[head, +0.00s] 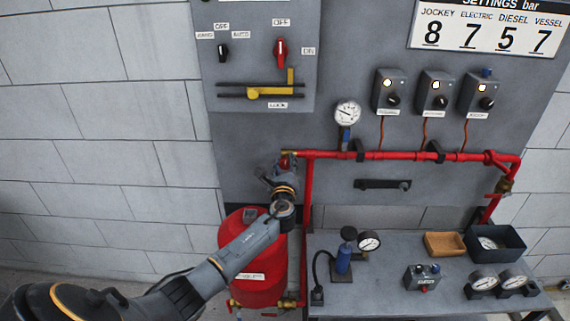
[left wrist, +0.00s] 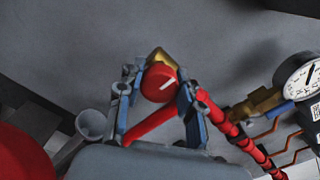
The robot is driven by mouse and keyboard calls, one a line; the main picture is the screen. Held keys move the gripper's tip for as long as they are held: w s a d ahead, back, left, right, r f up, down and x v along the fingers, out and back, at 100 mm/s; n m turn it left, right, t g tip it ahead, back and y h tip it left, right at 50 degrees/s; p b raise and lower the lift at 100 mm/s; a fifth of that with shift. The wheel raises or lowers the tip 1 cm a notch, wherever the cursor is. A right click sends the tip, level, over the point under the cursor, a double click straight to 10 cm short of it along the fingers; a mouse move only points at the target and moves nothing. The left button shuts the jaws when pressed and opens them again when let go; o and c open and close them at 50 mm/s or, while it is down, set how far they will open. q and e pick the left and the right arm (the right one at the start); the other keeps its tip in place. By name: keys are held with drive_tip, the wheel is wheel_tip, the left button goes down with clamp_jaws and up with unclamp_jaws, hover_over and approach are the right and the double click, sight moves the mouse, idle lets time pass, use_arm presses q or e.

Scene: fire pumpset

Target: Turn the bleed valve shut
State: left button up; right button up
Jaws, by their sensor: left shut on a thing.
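The bleed valve (left wrist: 160,84) shows in the left wrist view as a round red knob with a white mark, in front of a brass fitting (left wrist: 160,57). In the head view only a small part of the red knob (head: 285,162) shows, at the left end of the red pipe. My left gripper (left wrist: 156,98) has its two blue-grey fingers on either side of the knob and is shut on it. In the head view my left gripper (head: 284,172) reaches up to the pipe end and hides most of the valve. My right gripper is in neither view.
The red pipe (head: 400,155) runs right along the grey panel, with a pressure gauge (head: 347,112) above it. A red tank (head: 262,275) stands below my left arm. The grey bench (head: 385,290) at right holds gauges, a blue hand pump (head: 344,258) and trays.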

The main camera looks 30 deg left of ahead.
use_arm(q)
drive_tip(key=o, duration=0.9)
drive_tip(key=shift+a+r, duration=0.1)
drive_tip(key=shift+r, duration=0.2)
drive_tip(key=shift+o, duration=1.3)
drive_tip(key=shift+w+f, duration=0.1)
drive_tip(key=shift+f, duration=0.1)
drive_tip(key=v, duration=1.2)
